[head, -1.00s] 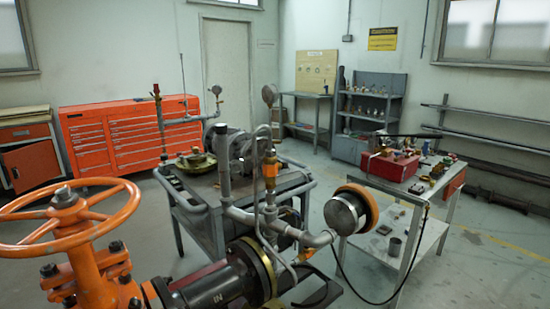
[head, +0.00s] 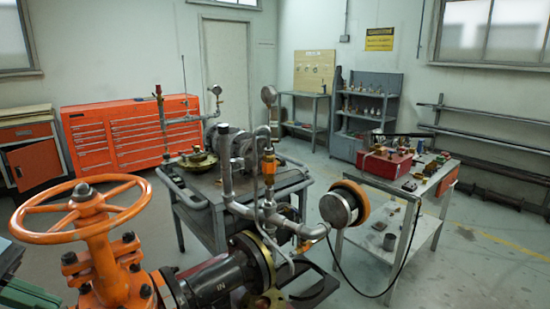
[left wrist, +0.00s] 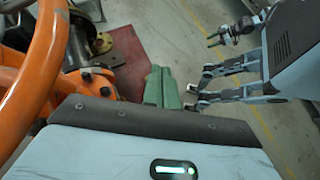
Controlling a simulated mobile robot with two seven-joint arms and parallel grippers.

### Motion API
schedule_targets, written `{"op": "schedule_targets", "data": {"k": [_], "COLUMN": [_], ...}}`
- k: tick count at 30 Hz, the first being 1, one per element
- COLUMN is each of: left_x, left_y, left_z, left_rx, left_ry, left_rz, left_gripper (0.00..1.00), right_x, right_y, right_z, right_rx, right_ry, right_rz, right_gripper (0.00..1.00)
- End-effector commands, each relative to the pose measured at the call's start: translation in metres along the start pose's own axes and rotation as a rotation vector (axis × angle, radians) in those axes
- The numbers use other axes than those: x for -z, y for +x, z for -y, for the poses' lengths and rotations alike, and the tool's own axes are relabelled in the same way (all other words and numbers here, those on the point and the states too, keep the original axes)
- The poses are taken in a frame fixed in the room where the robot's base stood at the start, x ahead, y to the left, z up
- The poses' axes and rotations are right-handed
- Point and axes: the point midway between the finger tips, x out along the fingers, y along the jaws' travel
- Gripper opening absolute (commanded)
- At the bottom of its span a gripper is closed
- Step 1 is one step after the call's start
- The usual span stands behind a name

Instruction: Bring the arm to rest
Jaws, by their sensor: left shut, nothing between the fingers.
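In the head view, the orange handwheel (head: 120,190) of the gate valve stands at the lower left, on an orange valve body (head: 110,268). In the left wrist view, the handwheel (left wrist: 42,75) curves along the left side. My left gripper (left wrist: 161,88) appears in the middle of that view as narrow green fingers, together and empty, clear of the wheel. A grey-blue jointed hand, apparently my right gripper (left wrist: 205,75), reaches in from the right; its grip is unclear.
Behind are a cart (head: 200,205) and a small table (head: 395,180) with a red box. A red tool cabinet (head: 125,130) stands along the back. Floor at the right is clear.

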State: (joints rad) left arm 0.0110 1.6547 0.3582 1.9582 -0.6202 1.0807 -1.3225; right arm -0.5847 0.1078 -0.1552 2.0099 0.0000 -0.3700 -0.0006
Motion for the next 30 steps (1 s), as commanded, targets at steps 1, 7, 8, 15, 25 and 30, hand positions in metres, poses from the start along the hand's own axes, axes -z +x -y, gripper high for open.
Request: {"op": "schedule_targets", "data": {"k": [1, 7, 8, 15, 25, 30], "left_x": [0.009, 0.055, 0.063, 0.137, 0.237, 0.263], "left_y": [0.006, 0.030, 0.034, 0.069, 0.152, 0.214], "left_z": [0.000, -0.004, -0.004, 0.014, 0.099, 0.168], "left_rx": [-0.041, -0.185, -0.204, -0.316, -0.392, 0.362], "left_ry": [-0.119, -0.638, -0.719, -1.395, -2.366, 2.604], "left_rz": [0.092, 0.421, 0.470, 0.844, 1.333, -1.425], "left_gripper": [0.00, 0.00, 0.00, 0.00, 0.00, 0.00], "right_x": [0.002, 0.012, 0.013, 0.021, 0.026, 0.037], "right_y": [-0.002, -0.006, -0.006, -0.011, -0.018, -0.020], "right_z": [0.000, -0.001, -0.002, -0.003, -0.005, -0.006], "right_rx": [-0.001, -0.003, -0.003, -0.006, -0.009, -0.011], "right_ry": [-0.001, -0.005, -0.005, -0.012, -0.018, -0.022], "right_rz": [-0.001, -0.019, -0.022, -0.034, -0.040, -0.060], "right_gripper": [0.53, 0.53, 0.53, 0.53, 0.53, 0.53]}}
